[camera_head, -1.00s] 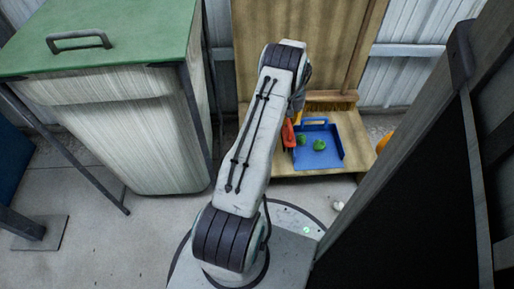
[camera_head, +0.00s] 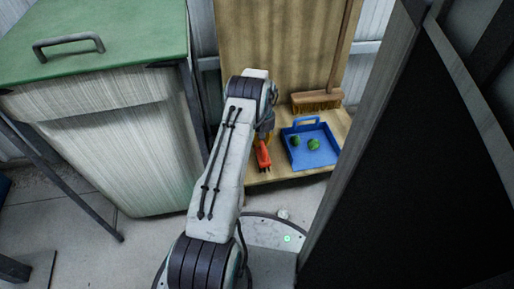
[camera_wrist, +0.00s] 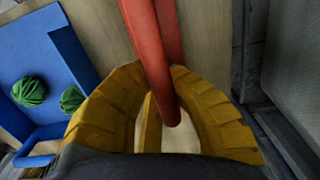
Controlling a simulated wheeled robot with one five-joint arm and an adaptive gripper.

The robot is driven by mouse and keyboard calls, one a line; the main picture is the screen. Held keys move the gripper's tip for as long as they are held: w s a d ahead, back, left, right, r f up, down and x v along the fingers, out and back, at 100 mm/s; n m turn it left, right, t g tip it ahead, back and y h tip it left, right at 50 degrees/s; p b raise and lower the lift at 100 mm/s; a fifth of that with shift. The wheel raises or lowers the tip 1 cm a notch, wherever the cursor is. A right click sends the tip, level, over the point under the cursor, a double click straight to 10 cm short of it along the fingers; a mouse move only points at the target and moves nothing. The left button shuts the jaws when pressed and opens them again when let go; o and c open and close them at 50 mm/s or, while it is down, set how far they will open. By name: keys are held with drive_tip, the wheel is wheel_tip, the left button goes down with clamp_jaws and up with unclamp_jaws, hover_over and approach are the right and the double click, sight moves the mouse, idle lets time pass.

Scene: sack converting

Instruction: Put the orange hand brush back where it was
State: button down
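The orange hand brush (camera_head: 262,155) is at the left side of the wooden stand's base (camera_head: 285,172), left of the blue dustpan (camera_head: 325,157). In the wrist view its orange-red handle (camera_wrist: 155,45) runs down between the yellow fingers of my gripper (camera_wrist: 160,72). The fingertips close in on both sides of the handle, so my gripper is shut on it. In the head view my arm hides most of the gripper. I cannot tell whether the brush touches the base.
Green crumpled pieces (camera_head: 313,144) lie in the dustpan. A broom (camera_head: 318,101) stands behind it against the back board. A green-topped bin (camera_head: 110,35) is at left, a dark panel (camera_head: 400,190) at right.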

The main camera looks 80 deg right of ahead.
drive_tip(key=shift+f+b, duration=0.3)
drive_tip(key=shift+f, duration=0.65)
drive_tip(key=shift+r, duration=0.1)
drive_tip(key=c, duration=1.4)
unclamp_jaws()
drive_tip(key=r+p, duration=0.1)
drive_tip(key=r, duration=0.3)
drive_tip(key=r+p, duration=0.2)
drive_tip(key=r, duration=0.2)
drive_tip(key=d+r+p, duration=0.1)
drive_tip(key=r+p, duration=0.1)
drive_tip(key=r, duration=0.2)
